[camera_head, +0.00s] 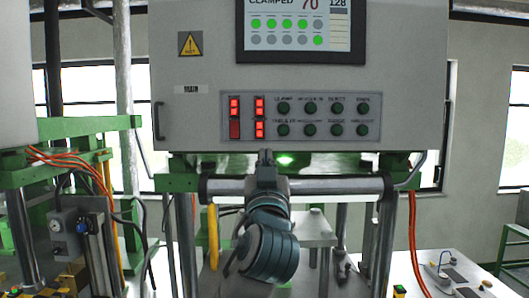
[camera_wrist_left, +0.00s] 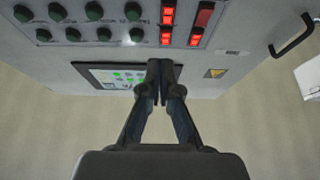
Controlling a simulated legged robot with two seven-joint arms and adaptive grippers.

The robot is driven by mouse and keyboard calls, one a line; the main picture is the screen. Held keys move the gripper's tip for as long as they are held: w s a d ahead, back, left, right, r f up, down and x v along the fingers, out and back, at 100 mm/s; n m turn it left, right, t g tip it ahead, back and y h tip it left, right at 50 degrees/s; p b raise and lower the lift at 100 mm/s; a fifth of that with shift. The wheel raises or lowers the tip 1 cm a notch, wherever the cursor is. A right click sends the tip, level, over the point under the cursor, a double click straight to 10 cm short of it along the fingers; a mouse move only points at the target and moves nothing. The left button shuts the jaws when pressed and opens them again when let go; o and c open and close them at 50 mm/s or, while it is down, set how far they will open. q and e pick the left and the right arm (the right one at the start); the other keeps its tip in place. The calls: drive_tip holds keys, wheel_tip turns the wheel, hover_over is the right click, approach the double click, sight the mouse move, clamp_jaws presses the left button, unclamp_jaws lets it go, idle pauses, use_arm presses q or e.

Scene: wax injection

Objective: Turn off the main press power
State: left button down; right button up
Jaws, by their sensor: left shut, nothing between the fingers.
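The press control panel (camera_head: 300,118) is on the front of a grey cabinet, with two columns of red rocker switches. The left switch column (camera_head: 235,117), nearest the MAIN label (camera_head: 190,89), has a bright upper part and a darker lower part. The right switch column (camera_head: 259,117) has bright red parts above and below. Both columns show in the left wrist view, with the MAIN-side one (camera_wrist_left: 201,24) on the right there. My left gripper (camera_head: 265,155) is shut and empty, just below the panel near the cabinet's lower edge. Its closed fingertips (camera_wrist_left: 160,70) point toward the cabinet, apart from the switches. My right gripper is out of view.
Several round green buttons (camera_head: 310,108) sit right of the switches. A screen (camera_head: 300,30) reading CLAMPED is above. A dark handle (camera_head: 159,121) sticks out at the cabinet's left. A horizontal bar (camera_head: 340,186) and posts stand below. Orange cables (camera_head: 412,235) hang at right.

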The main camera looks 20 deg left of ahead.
use_arm(q)
drive_tip(key=p, duration=0.5)
approach(265, 132)
wheel_tip(265, 132, up, 4)
drive_tip(key=w+a, duration=0.1)
drive_tip(key=w+a+f+p, duration=0.1)
drive_tip(key=w, duration=0.1)
drive_tip(key=shift+w+a+f, duration=0.15)
drive_tip(key=shift+w, duration=0.2)
drive_tip(key=shift+w+f, duration=0.2)
drive_tip(key=shift+w, duration=0.15)
drive_tip(key=shift+d, duration=0.4)
drive_tip(key=shift+d, duration=0.1)
